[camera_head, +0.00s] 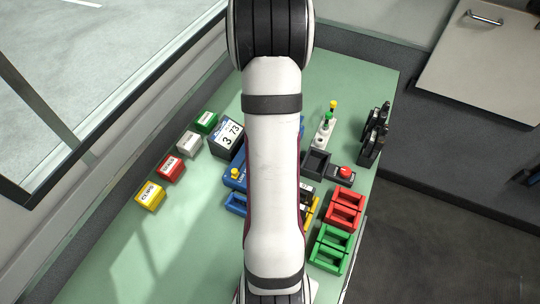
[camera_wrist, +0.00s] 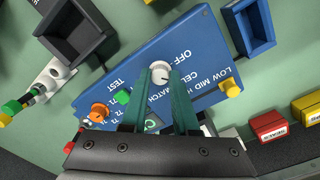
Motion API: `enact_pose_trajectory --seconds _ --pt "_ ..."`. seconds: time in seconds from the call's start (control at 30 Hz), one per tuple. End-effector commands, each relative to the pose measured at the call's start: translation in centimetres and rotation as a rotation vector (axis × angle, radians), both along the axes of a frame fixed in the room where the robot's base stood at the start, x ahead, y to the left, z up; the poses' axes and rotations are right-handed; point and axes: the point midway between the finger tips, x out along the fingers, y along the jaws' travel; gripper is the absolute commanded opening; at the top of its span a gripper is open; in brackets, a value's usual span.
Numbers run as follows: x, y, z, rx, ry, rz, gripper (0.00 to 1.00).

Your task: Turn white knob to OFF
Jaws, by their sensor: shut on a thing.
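The white knob (camera_wrist: 160,71) sits on a blue panel (camera_wrist: 195,50) in the wrist view, close to the printed OFF label. My gripper (camera_wrist: 164,76) comes from below, with its two dark green fingers on either side of the knob, shut on it. A dark line shows on the knob's face, but which label it points to cannot be told. Part of the knob is hidden by the fingertips. In the head view my arm covers most of the panel (camera_head: 238,185), and the knob and gripper are hidden there.
On the panel are an orange knob (camera_wrist: 98,112), a green button (camera_wrist: 122,97) and a yellow button (camera_wrist: 230,88).

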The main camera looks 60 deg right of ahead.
Motion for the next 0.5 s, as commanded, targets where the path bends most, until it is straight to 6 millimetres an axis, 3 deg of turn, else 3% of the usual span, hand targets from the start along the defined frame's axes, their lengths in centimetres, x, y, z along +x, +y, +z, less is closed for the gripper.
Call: enact_pose_trajectory --seconds 0.5 --pt "-0.10 0.08 0.01 0.003 0.001 0.480 0.00"
